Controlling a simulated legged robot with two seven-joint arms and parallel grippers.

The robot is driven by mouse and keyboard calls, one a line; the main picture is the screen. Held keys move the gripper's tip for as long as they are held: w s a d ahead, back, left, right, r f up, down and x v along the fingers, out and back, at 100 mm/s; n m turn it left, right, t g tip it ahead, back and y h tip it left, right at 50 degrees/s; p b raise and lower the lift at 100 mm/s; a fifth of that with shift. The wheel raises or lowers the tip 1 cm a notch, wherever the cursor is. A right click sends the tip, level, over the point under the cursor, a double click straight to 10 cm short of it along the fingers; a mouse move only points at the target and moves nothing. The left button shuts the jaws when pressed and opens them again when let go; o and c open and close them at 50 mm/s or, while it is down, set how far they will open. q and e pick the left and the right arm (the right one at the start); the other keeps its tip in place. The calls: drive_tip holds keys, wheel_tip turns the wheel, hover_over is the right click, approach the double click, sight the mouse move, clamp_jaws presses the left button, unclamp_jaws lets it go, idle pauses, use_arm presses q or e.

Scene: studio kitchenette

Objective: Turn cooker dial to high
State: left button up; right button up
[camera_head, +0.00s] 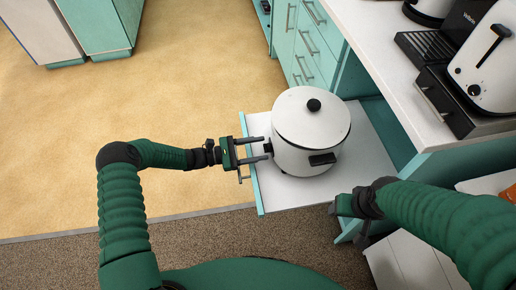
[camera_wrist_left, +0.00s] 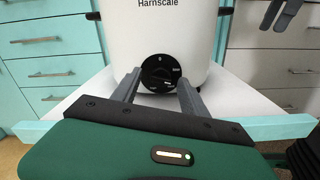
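The white cooker (camera_head: 300,130) with a lid and black knob stands on a pulled-out white shelf (camera_head: 368,165). Its round black dial (camera_wrist_left: 161,73) is on the front wall in the left wrist view, below the printed name. My left gripper (camera_head: 266,152) is at the cooker's left side in the head view. Its two fingers (camera_wrist_left: 160,92) are open, one on each side of the dial; I cannot tell whether they touch it. My right gripper (camera_head: 345,215) is near the shelf's lower right corner, apart from the cooker; its fingers are mostly hidden.
A counter (camera_head: 385,55) at the right holds a toaster (camera_head: 488,65) and a coffee machine (camera_head: 465,40). Teal drawers (camera_head: 305,45) stand behind the shelf. The yellow floor (camera_head: 190,70) at the left is clear.

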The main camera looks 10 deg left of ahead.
use_arm(q)
drive_tip(key=p+v, duration=0.1)
drive_tip(key=v, duration=1.6)
drive_tip(key=shift+p, duration=0.4)
